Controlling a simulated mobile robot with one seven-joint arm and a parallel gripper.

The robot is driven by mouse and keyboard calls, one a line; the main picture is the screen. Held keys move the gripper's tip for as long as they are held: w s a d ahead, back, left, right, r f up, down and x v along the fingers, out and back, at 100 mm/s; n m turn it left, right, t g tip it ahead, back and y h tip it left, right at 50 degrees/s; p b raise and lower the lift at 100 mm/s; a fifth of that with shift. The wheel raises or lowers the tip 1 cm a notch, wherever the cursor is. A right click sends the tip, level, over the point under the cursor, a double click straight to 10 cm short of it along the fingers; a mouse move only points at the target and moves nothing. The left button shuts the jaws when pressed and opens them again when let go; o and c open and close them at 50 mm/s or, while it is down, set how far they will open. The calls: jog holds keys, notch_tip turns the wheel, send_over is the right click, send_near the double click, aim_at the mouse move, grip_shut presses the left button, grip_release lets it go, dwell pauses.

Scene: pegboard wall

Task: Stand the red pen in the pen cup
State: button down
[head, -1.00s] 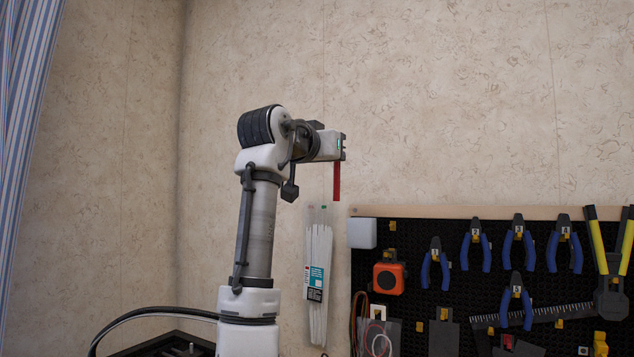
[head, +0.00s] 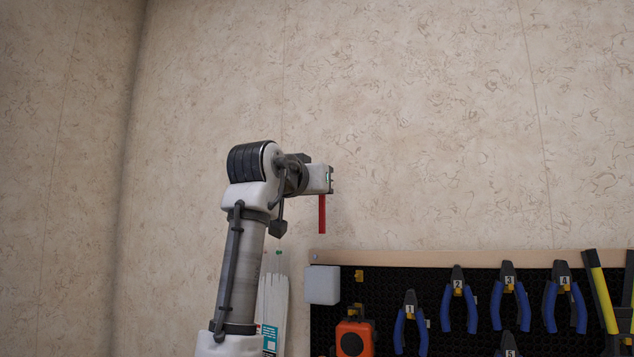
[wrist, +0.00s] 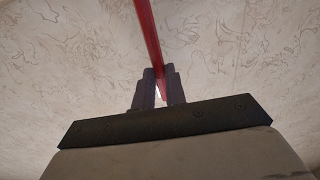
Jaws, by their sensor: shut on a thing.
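The red pen (head: 322,214) hangs upright below my gripper (head: 328,186) in the head view, in front of the bare wall and above the top left of the pegboard. In the wrist view my gripper (wrist: 159,92) is shut on the red pen (wrist: 147,32), which runs out from between the two fingers toward the top edge. The pen's end in the fingers is mostly hidden. The pen cup cannot be made out in either view.
A black pegboard (head: 420,283) with a wooden top rail (head: 450,258) fills the lower right. It carries numbered blue pliers (head: 458,300), an orange tool (head: 354,338) and a white box (head: 322,285). A pack of white ties (head: 272,300) hangs left of it. The wall above is clear.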

aim_at(320, 210)
jog(key=shift+w+f, duration=0.1)
jog(key=shift+f, duration=2.05)
jog(key=shift+f+b, duration=2.05)
jog(key=shift+f, duration=0.85)
jog(key=c, duration=1.4)
grip_release()
jog(key=shift+o, duration=0.2)
jog(key=b+v, duration=0.5)
jog(key=v, duration=0.8)
jog(key=shift+s, duration=0.4)
jog(key=shift+a, duration=0.15)
